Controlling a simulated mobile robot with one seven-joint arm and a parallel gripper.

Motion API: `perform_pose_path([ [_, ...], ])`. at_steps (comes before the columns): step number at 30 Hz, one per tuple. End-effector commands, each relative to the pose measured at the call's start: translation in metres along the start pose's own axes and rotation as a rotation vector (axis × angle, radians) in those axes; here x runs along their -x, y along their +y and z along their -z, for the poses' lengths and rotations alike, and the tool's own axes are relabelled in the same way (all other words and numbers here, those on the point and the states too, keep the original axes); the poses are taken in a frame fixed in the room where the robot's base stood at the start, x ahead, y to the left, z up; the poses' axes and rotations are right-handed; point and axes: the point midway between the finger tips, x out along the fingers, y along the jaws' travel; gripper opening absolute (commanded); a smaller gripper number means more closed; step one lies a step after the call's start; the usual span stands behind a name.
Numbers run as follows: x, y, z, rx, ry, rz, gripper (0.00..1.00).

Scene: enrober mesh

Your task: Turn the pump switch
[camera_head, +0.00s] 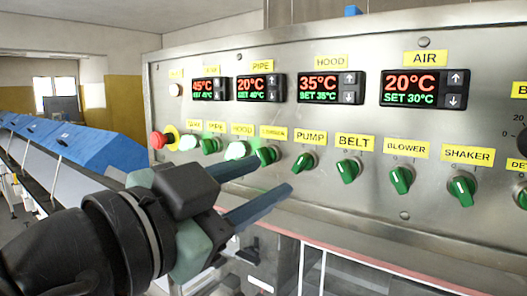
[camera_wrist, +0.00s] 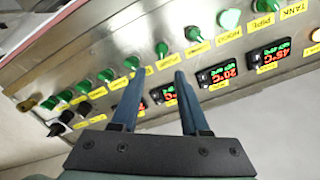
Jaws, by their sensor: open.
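The pump switch (camera_head: 304,161) is a green rotary knob under the yellow PUMP label (camera_head: 310,138) on the steel panel. Its handle sits at a slant. My gripper (camera_head: 270,178) is open, with two blue fingers pointing at the panel, left of and below the pump switch in the head view. In the wrist view, where the panel appears upside down, the pump switch (camera_wrist: 161,49) lies just beyond and between the fingertips of my gripper (camera_wrist: 159,76). The fingers look apart from the knob and hold nothing.
A COMMON knob (camera_head: 268,155) is close on the left and a BELT knob (camera_head: 348,170) on the right. Several temperature displays (camera_head: 424,88) run above. A red button (camera_head: 157,140) is at the panel's left end. A blue-topped conveyor (camera_head: 85,145) stands farther left.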

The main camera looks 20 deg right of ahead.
Motion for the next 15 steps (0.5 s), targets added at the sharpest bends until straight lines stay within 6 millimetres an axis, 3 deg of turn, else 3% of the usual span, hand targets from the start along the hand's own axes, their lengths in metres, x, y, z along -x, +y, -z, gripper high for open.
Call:
perform_pose_path([
  [6,-0.047,-0.001,0.003,0.005,-0.001,-0.003,0.45],
  [15,-0.082,-0.001,0.001,0.001,-0.001,0.0,0.45],
])
